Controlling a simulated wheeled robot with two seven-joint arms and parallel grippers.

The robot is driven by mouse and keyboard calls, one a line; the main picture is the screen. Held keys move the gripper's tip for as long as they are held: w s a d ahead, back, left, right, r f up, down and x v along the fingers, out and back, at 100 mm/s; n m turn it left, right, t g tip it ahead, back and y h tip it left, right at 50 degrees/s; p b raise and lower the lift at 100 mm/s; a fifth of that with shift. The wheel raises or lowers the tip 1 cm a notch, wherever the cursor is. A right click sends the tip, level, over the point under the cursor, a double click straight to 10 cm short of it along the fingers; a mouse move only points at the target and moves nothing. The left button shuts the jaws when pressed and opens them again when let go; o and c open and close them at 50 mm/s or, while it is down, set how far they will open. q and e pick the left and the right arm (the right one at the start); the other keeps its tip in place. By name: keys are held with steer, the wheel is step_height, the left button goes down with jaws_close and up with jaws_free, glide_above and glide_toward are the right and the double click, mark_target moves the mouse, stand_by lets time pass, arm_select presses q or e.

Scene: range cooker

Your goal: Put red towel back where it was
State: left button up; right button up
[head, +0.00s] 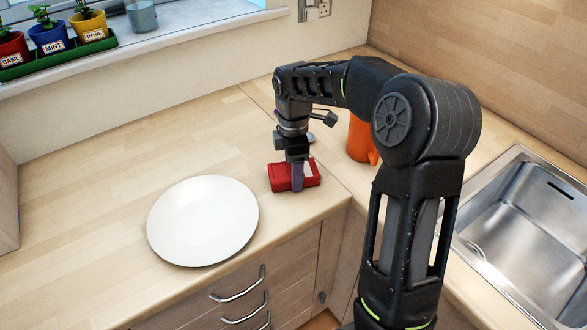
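A red towel (281,179), folded into a small block, is on the wooden counter at the corner, right of the white plate. A pale patch shows on its right part. My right gripper (297,177) points down at the towel, with one finger in front of its near side. The other finger is hidden, so I cannot tell whether the gripper is closed on the towel. My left gripper is not in view.
The white plate (203,220) lies near the counter's front edge. An orange mug (360,140) stands behind my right arm, and a steel sink (530,225) is at the right. Potted herbs (50,36) and a grey cup (142,16) are on the windowsill. The counter's left part is clear.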

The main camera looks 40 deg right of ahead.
steer(key=shift+f, duration=0.2)
steer(key=o, duration=1.2)
steer(key=shift+r, duration=0.15)
step_height(320, 180, up, 12)
steer(key=p, duration=0.1)
